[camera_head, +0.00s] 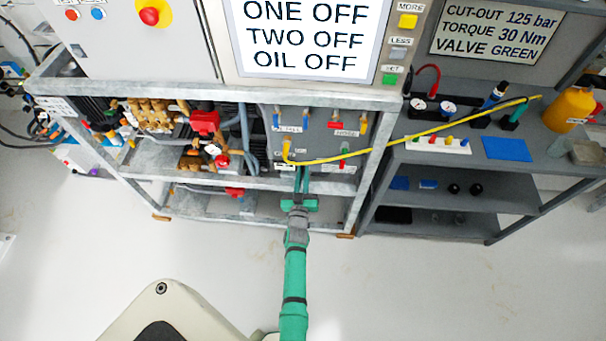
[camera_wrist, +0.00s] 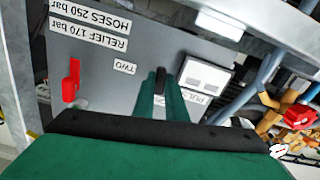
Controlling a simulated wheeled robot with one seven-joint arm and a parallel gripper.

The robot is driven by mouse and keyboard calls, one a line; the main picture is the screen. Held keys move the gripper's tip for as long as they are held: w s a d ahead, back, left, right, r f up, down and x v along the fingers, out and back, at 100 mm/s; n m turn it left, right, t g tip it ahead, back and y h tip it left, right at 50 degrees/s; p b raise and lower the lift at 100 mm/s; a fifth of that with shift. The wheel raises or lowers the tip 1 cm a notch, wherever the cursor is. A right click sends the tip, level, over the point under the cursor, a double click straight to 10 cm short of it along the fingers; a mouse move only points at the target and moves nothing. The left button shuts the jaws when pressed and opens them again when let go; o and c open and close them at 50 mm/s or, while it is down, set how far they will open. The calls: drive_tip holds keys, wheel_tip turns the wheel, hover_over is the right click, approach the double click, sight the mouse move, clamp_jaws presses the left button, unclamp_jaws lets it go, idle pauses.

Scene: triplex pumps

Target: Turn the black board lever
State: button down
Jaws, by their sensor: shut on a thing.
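The grey board (camera_head: 315,138) with several coloured levers and white labels stands behind the frame's middle bar. My gripper (camera_head: 302,178) reaches up from below to the board's lower edge. In the wrist view my gripper (camera_wrist: 162,90) has its green fingers close together on a small black lever (camera_wrist: 160,78). The lever's tip shows between the fingertips; the rest of it is hidden by them. The lever is beside a label reading TWO and a white box. In the head view my fingers and the frame bar hide the black lever.
A red lever (camera_wrist: 71,80) is left of my fingers in the wrist view. Blue hoses (camera_wrist: 262,82) and brass fittings with a red knob (camera_wrist: 298,115) are at the right. A yellow hose (camera_head: 420,133) runs from the board to the right-hand shelf. Metal frame bars (camera_head: 255,180) surround my gripper.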

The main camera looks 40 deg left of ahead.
drive_tip(key=shift+m, duration=1.1)
drive_tip(key=c, duration=1.8)
unclamp_jaws()
drive_tip(key=shift+s, duration=0.1)
drive_tip(key=v, duration=1)
drive_tip(key=shift+s+d, duration=0.25)
drive_tip(key=shift+f, duration=0.1)
